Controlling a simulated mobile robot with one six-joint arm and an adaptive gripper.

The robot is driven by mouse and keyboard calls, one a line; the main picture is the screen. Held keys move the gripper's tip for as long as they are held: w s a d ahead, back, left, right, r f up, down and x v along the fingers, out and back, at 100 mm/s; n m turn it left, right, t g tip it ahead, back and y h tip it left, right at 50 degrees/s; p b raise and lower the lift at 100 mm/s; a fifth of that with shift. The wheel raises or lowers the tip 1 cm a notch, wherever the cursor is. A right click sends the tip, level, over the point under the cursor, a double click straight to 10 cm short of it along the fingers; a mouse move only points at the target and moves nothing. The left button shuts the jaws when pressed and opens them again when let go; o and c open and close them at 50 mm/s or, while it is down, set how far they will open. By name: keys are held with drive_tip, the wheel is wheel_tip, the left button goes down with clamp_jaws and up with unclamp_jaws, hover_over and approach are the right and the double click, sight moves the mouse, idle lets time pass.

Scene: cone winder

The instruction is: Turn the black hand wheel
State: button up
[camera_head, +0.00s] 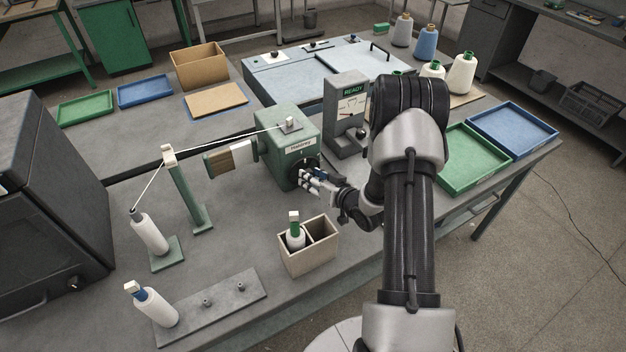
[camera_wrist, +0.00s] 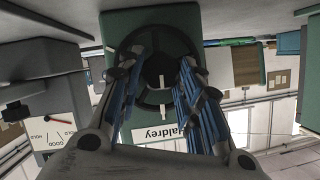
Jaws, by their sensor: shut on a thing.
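The black hand wheel (camera_wrist: 158,107) is on the front face of the green winder box (camera_head: 287,140), which carries a white name label. In the head view the wheel (camera_head: 306,163) is partly hidden behind my gripper (camera_head: 318,182). In the wrist view my gripper (camera_wrist: 160,75) has its fingers on the left and right of the wheel, and it is shut on the wheel. White yarn runs from a white cone (camera_head: 150,233) over a green post (camera_head: 188,190) to the box's top.
A gauge unit marked READY (camera_head: 346,108) stands right of the winder. A two-part wooden box (camera_head: 309,258) with one bobbin stands in front. A grey peg plate (camera_head: 222,306) is at front left. Green (camera_head: 468,160) and blue (camera_head: 513,130) trays are at right.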

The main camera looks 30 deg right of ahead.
idle(0.3)
drive_tip(key=o, duration=1.1)
drive_tip(key=shift+c, duration=0.2)
drive_tip(key=v, duration=1.2)
drive_tip(key=shift+a, duration=0.1)
drive_tip(key=shift+r, duration=0.15)
